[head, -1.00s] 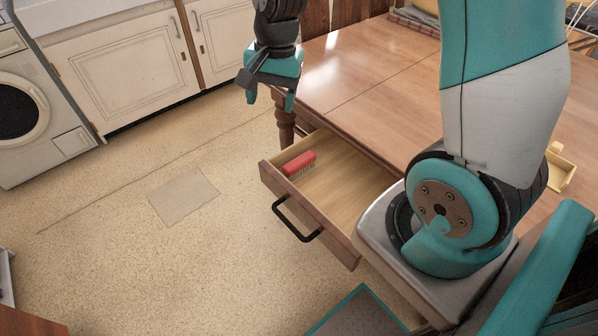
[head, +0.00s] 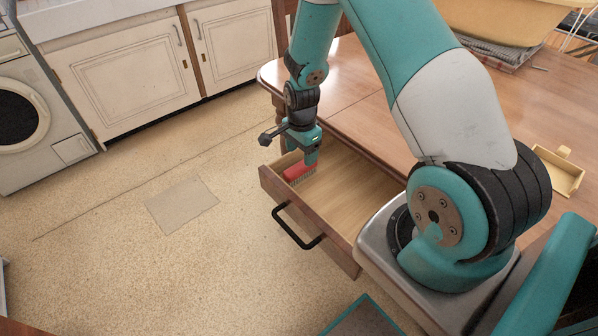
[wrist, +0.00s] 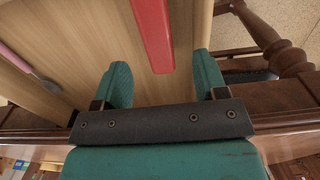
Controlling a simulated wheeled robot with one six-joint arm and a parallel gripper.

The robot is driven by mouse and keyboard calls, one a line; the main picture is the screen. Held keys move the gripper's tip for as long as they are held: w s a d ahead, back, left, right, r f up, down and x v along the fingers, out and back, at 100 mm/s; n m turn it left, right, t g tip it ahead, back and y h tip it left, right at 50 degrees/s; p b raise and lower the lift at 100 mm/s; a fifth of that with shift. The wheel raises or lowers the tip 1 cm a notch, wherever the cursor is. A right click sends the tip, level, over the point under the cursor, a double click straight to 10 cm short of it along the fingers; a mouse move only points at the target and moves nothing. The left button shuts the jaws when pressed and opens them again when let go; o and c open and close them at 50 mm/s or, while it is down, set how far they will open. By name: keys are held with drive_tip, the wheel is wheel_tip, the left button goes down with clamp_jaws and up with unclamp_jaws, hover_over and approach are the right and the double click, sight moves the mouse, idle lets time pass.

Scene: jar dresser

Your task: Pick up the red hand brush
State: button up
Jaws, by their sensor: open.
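The red hand brush (head: 299,174) lies in the open drawer (head: 345,213), near its left front corner, with its bristles down. My gripper (head: 310,159) is just above the brush in the head view and partly hides it. In the wrist view my gripper (wrist: 162,82) is open, with its two teal fingers apart. The red back of the brush (wrist: 154,35) shows ahead of the gap between the fingers, and nothing is held. From these views I cannot tell the exact height of the fingers over the brush.
A pink and grey utensil (wrist: 30,70) lies in the drawer in the wrist view. The drawer's black handle (head: 296,229) faces the open floor. The wooden table top (head: 360,100) is above the drawer, with a yellow basin (head: 500,25) and a small yellow tray (head: 558,170) on it.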

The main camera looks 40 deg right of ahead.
sight(300, 165)
drive_tip(key=f, duration=0.5)
drive_tip(key=shift+s+a+f, duration=0.1)
drive_tip(key=shift+a+f, duration=0.2)
drive_tip(key=shift+f, duration=0.05)
drive_tip(key=shift+c, duration=0.5)
drive_tip(key=c, duration=1)
drive_tip(key=shift+r, duration=0.1)
wheel_tip(300, 165, up, 20)
drive_tip(key=p, duration=0.1)
